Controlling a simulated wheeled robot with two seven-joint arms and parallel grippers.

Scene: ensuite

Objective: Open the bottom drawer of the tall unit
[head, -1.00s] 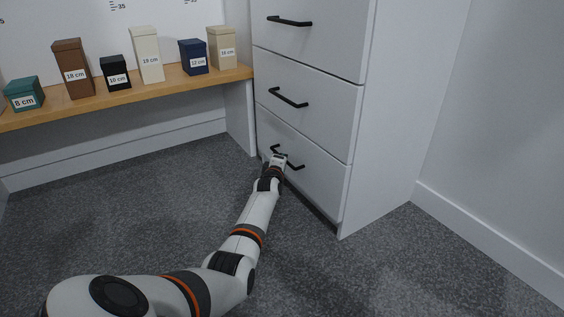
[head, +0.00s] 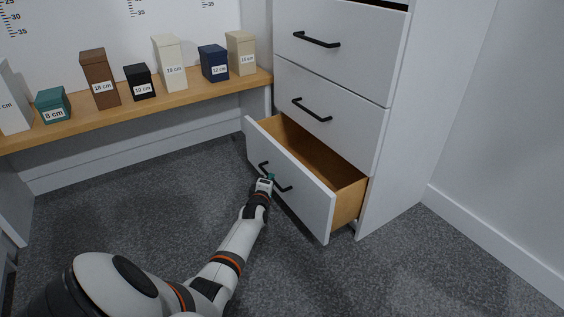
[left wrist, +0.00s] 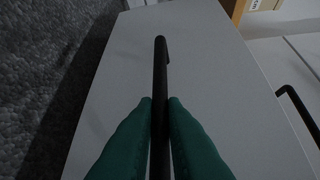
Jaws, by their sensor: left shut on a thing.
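The tall unit (head: 391,150) is white, with black bar handles on its drawers. Its bottom drawer (head: 290,183) stands pulled out, and its wooden inside (head: 310,150) shows and looks empty. My left gripper (head: 268,178) is at the bottom drawer's black handle (head: 283,188). In the left wrist view the green fingertips (left wrist: 161,105) are shut on that handle (left wrist: 160,65), one on each side of the bar. The drawers above it (head: 331,112) look closed in the part that shows. My right gripper is not in view.
A wooden shelf (head: 190,90) at the left bears several labelled boxes, among them a teal one (head: 52,105) and a brown one (head: 100,79). Grey carpet (head: 130,190) lies clear in front of the drawer. A white wall (head: 500,150) stands at the right.

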